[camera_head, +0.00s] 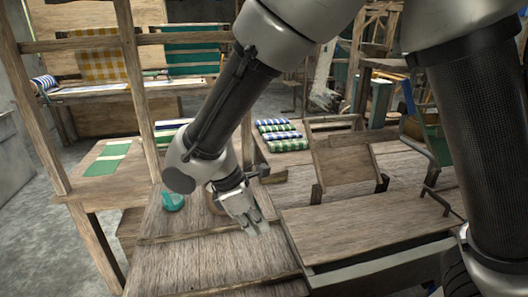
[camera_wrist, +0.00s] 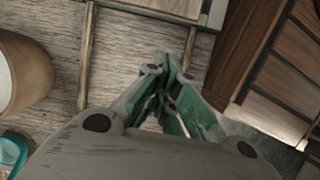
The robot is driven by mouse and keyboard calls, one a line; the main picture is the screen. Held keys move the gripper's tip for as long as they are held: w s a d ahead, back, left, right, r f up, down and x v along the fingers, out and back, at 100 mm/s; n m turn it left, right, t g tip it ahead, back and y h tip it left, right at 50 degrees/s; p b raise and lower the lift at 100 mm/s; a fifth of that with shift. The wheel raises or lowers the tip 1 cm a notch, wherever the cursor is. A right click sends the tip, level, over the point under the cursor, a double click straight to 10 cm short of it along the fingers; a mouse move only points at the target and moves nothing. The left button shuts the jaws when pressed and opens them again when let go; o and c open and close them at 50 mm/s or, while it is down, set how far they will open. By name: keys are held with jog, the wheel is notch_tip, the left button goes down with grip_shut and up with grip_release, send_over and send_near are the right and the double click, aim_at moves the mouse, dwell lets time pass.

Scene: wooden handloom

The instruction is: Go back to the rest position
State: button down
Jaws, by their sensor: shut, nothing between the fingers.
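My gripper (camera_head: 254,227) is shut and empty. In the head view it points down over the plank top of the wooden loom table (camera_head: 190,262), near the middle of the picture. The wrist view shows its closed fingers (camera_wrist: 190,62) over wooden boards, with their tips together. I cannot tell the exact height of the fingertips above the wood. My arm reaches down from the top of the head view and hides part of the loom behind it.
A teal object (camera_head: 172,201) sits on the table left of my gripper; it also shows in the wrist view (camera_wrist: 12,152). A round tan object (camera_wrist: 22,75) is beside it. Rolled striped cloths (camera_head: 281,135) lie behind. A wooden frame post (camera_head: 136,75) stands left. A raised panel (camera_head: 345,166) is right.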

jog(key=s+d+r+m+t+y, duration=0.1)
jog(key=d+r+m, duration=0.5)
jog(key=d, duration=0.6)
jog(key=s+d+r+m+t+y, duration=0.1)
jog(key=s+d+r+m, duration=0.2)
jog(key=d, duration=1)
jog(key=s+d+r+m+t+y, duration=0.1)
jog(key=s+d+r+m+y, duration=0.1)
jog(key=d+r+m, duration=0.7)
jog(key=d+m, duration=0.2)
jog(key=d, duration=0.2)
jog(key=shift+d, duration=0.25)
jog(key=shift+s, duration=0.1)
